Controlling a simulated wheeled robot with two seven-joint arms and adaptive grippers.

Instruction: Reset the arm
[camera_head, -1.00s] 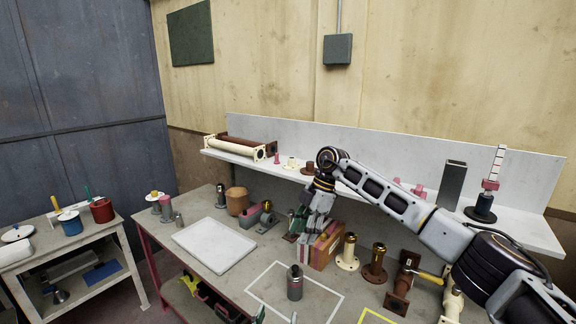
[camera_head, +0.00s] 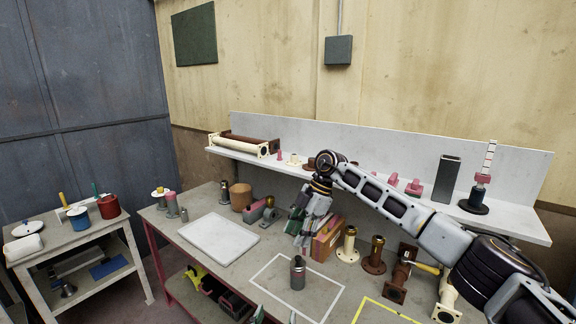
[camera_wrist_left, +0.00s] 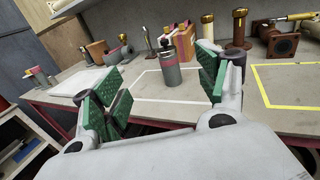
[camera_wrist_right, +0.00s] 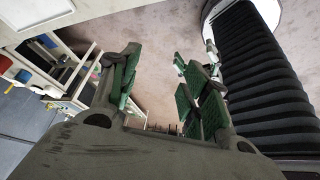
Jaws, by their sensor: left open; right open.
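My right gripper (camera_head: 308,218) hangs from the arm that comes in from the right in the head view. It is open and empty, with its fingers down, and it overlaps the workbench and the orange-brown box (camera_head: 328,238) in the picture. In the right wrist view its green-padded fingers (camera_wrist_right: 158,85) are apart, with floor behind them. My left gripper (camera_head: 275,316) shows only as fingertips at the bottom edge of the head view. In the left wrist view its green-padded fingers (camera_wrist_left: 158,88) are apart and nothing is held.
The grey cylinder (camera_head: 298,274) stands inside a white outline on the workbench (camera_head: 225,278). A white tray (camera_head: 218,240) lies left of it. Brass-topped flanged pipes (camera_head: 374,256) stand to the right. A shelf (camera_head: 350,180) runs behind. A side table (camera_head: 75,236) stands at far left.

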